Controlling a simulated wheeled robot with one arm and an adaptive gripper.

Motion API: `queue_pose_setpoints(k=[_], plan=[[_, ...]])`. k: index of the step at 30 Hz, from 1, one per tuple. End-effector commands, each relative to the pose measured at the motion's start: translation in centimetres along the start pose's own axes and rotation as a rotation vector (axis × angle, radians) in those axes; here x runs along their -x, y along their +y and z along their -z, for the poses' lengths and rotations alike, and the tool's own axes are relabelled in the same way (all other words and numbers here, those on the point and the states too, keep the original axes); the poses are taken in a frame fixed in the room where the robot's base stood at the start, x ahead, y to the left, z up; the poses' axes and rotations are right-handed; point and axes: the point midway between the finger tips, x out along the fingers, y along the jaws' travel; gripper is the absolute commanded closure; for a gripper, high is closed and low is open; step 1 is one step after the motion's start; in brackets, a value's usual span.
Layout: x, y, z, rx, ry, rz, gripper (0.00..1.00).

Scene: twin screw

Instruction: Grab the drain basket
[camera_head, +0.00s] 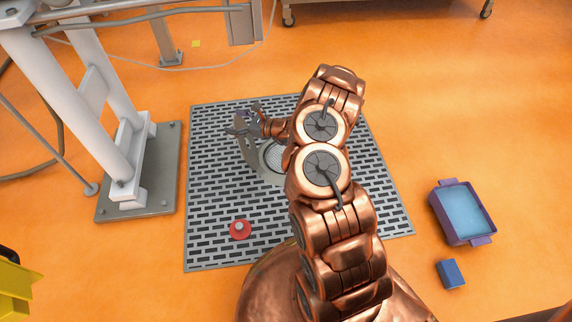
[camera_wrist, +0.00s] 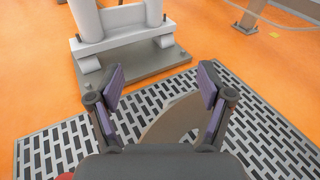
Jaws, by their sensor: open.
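The drain basket seems to be the round pale mesh (camera_head: 274,155) in the opening of the floor grate (camera_head: 215,205); my arm hides its right part. A grey rounded plate, perhaps the drain cover (camera_head: 246,150), stands tilted up at the left of the opening. My gripper (camera_head: 243,117) is above the far left part of the grate, close to the plate's upper end. In the wrist view my gripper (camera_wrist: 161,82) is open, with its purple-padded fingers apart. The rounded plate (camera_wrist: 172,121) shows beyond and between them. The basket is not visible there.
A red round object (camera_head: 240,229) lies on the grate's near part. A white post frame on a grey base plate (camera_head: 160,185) stands at left. A blue tub (camera_head: 463,212) and a blue block (camera_head: 450,273) are at right. Orange floor between grate and tub is clear.

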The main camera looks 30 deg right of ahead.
Motion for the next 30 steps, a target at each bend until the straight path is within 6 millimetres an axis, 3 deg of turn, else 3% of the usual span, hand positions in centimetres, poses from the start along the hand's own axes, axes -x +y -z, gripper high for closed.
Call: queue_pose_setpoints(k=[1, 6, 9, 13, 16, 20, 30], plan=[[0.8, -1.0, 4.2, -0.03, 0.026, 0.045, 0.21], [4.7, -4.7, 14.2, -0.111, 0.105, 0.208, 0.21], [7.6, -6.2, 20.0, -0.156, 0.155, 0.301, 0.21], [11.1, -7.6, 25.7, -0.192, 0.208, 0.397, 0.21], [13.0, -8.3, 28.3, -0.207, 0.235, 0.446, 0.21], [14.3, -8.7, 30.0, -0.216, 0.253, 0.479, 0.21], [12.2, -10.0, 31.1, -0.218, 0.255, 0.482, 0.21]])
